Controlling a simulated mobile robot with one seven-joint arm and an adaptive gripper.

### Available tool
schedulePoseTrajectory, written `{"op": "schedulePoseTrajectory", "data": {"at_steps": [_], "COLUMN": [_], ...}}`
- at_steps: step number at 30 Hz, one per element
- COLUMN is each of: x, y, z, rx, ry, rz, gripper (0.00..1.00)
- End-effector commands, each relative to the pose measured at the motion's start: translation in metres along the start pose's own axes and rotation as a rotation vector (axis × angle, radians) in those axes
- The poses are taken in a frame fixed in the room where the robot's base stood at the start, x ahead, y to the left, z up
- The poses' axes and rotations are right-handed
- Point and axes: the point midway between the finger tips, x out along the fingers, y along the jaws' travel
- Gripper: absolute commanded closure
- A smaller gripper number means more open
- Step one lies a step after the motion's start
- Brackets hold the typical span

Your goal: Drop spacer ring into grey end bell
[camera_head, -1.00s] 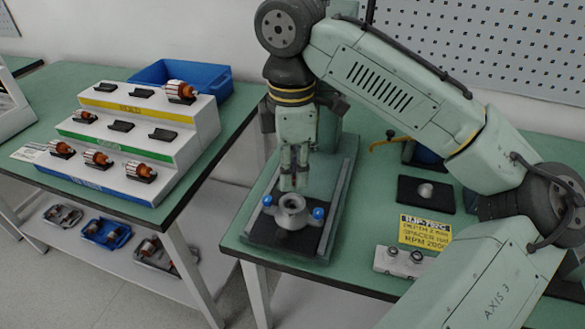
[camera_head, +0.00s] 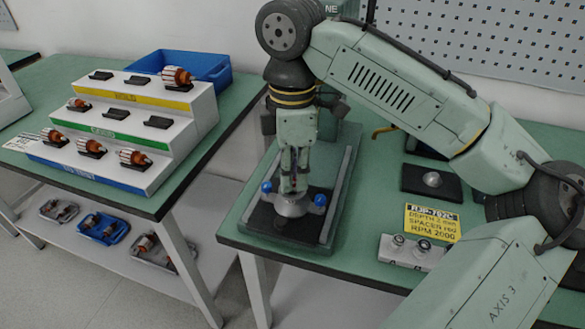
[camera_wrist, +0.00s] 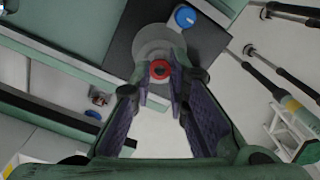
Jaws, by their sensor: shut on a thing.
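The grey end bell (camera_head: 291,207) sits in the dark fixture on the right bench, between two blue knobs. In the wrist view the end bell (camera_wrist: 150,45) is a pale round body beyond my fingertips. My gripper (camera_head: 290,186) points down with its fingertips right at the top of the end bell. The fingers hide the ring and the bell's opening in the head view; I cannot tell whether the ring is inside the bell.
Blue knobs (camera_head: 320,200) flank the bell closely. A yellow sign (camera_head: 432,222) reads "SPACER red". A pale block (camera_head: 411,252) with small rings and a dark pad (camera_head: 431,183) lie to the right. A stepped rack (camera_head: 130,130) with armatures and a blue bin (camera_head: 190,68) stand on the left bench.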

Motion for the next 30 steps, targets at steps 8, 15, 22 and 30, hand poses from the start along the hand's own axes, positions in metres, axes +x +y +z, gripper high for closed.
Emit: {"op": "schedulePoseTrajectory", "data": {"at_steps": [8,15,22,30], "x": [0.0088,0.0086,0.0117,0.012], "y": [0.0,0.0,0.0001,0.0002], "z": [-0.0001,-0.0001,-0.0002,0.0001], "rx": [-0.002,-0.001,-0.001,0.0], "ry": [0.0,0.0,0.002,0.0], "rz": [0.0,0.0,0.0,0.0], "gripper": [0.94,0.94,0.94,0.76]}}
